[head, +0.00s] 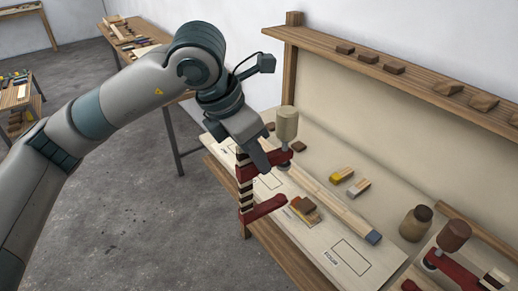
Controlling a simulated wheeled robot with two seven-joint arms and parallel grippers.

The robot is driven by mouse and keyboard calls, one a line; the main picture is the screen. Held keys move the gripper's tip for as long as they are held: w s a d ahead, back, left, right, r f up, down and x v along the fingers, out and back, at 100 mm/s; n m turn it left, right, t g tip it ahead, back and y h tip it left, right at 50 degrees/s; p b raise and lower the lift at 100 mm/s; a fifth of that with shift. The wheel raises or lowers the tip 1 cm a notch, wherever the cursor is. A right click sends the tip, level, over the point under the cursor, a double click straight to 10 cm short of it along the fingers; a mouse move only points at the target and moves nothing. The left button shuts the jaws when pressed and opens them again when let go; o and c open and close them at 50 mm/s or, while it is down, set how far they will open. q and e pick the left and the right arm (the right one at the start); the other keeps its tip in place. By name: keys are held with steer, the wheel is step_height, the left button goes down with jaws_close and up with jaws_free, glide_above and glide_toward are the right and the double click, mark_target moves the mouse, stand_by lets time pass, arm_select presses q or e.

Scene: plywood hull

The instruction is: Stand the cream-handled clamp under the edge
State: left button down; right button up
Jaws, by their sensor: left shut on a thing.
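The cream-handled clamp (287,128) has a cream handle on top, red jaws and a striped bar. It is roughly upright at the front edge of the pale plywood board (313,236) on the bench. My left gripper (262,160) is shut on the clamp near its upper red jaw and hides part of it. The lower red jaw (266,207) shows in front of the board's edge. I cannot tell whether it touches the board or the bench. My right gripper is not in view.
A second clamp with a brown handle (454,236) lies at the right. A long wooden strip (335,205), small blocks (341,176) and a brown bottle (415,224) are on the bench. A shelf (400,72) with wood pieces runs behind.

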arm_select(q)
steer(key=shift+d+r+n, duration=0.25)
steer(key=shift+r+n, duration=0.15)
steer(key=shift+r, duration=0.05)
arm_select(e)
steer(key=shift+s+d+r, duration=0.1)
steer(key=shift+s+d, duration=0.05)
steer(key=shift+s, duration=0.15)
arm_select(q)
steer(key=shift+f, duration=0.1)
